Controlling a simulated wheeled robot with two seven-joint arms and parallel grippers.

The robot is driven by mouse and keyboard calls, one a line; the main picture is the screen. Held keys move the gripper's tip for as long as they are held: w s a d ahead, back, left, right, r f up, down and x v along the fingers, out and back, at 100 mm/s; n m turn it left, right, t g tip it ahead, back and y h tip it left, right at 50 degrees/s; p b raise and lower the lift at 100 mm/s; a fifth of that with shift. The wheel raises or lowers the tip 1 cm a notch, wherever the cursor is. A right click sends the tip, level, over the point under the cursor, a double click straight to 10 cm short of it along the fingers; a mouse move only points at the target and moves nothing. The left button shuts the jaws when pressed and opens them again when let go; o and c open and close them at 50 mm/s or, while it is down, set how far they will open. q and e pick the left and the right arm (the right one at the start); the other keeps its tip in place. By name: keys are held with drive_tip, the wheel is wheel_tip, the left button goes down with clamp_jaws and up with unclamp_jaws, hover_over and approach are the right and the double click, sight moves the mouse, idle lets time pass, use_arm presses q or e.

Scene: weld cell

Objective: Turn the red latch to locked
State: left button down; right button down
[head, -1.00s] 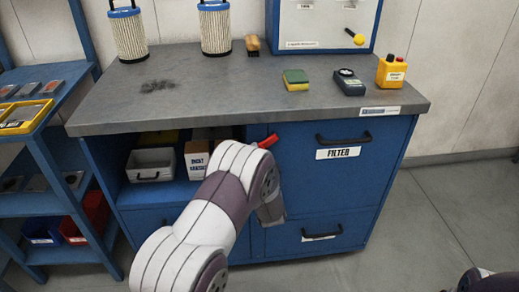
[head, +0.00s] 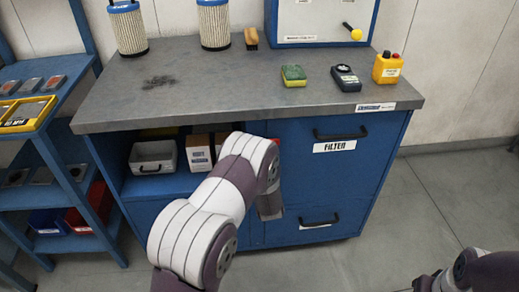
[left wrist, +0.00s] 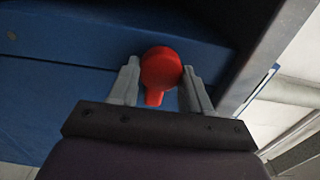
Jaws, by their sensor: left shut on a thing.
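The red latch (left wrist: 160,68) is on the blue cabinet front in the left wrist view. Its round part lies between the two grey fingers of my left gripper (left wrist: 161,78), and its narrow part points toward the palm. The fingers are shut on it. In the head view, only a small red bit of the latch (head: 277,142) shows beside my left arm, under the worktop and left of the FILTER drawer. My arm hides the left gripper there. How far the latch is turned cannot be told. My right gripper is not in view; part of my right arm shows at bottom right.
The grey worktop (head: 190,95) overhangs the latch. The FILTER drawer handle (head: 341,134) sticks out to the right. An open shelf with a grey bin (head: 153,157) is to the left. A blue rack (head: 50,150) stands far left. Floor at right is clear.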

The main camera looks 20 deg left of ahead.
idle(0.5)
use_arm(q)
drive_tip(key=c, duration=0.5)
unclamp_jaws()
drive_tip(key=p+v, duration=0.1)
drive_tip(key=v, duration=1.1)
drive_tip(key=shift+s+d, duration=0.15)
drive_tip(key=shift+s, duration=0.25)
